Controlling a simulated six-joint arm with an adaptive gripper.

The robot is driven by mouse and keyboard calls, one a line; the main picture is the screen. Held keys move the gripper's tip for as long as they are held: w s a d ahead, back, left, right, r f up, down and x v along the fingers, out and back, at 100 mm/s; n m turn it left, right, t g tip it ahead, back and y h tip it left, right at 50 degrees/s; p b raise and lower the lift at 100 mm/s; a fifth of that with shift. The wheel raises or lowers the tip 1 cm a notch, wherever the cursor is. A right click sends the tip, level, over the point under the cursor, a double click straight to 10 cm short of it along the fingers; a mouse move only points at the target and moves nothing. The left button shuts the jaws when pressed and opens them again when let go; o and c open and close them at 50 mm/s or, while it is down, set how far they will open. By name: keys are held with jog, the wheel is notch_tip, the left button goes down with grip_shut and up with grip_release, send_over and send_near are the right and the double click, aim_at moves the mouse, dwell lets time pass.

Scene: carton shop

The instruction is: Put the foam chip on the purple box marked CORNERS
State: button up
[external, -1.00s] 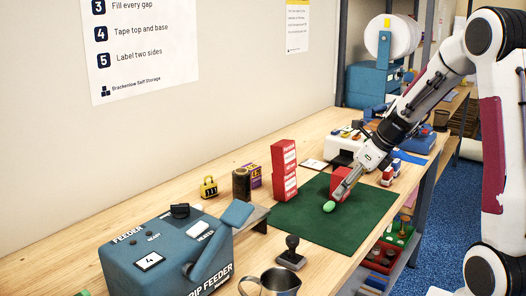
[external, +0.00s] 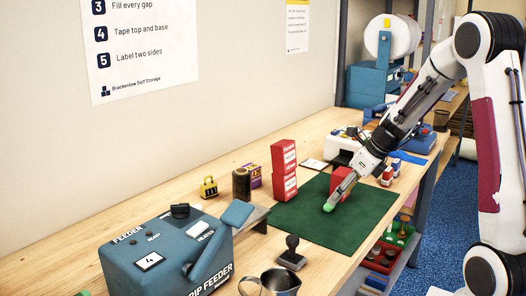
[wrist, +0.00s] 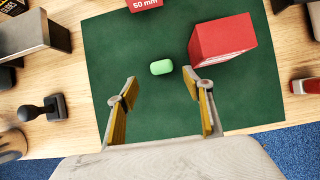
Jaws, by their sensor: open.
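The foam chip (external: 327,208) is a small light green rounded piece lying on the dark green mat (external: 310,233). It also shows in the wrist view (wrist: 161,67), centred just beyond my fingertips. My gripper (external: 334,200) is low over the mat at the chip, partly covering it in the external view. In the wrist view my gripper (wrist: 160,78) is open, with the fingers apart and nothing held. The purple box (external: 253,176) with yellow markings stands at the back left of the mat, partly hidden by a brown cylinder; its full lettering is unreadable here.
A red box (wrist: 222,38) stands on the mat close to my right finger. The mat's front is clear.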

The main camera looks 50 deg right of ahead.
aim_at(329, 206)
jog(key=shift+d+x, duration=0.2)
jog(key=shift+x, duration=2.4)
jog(key=shift+r, duration=0.1)
jog(key=c, duration=0.8)
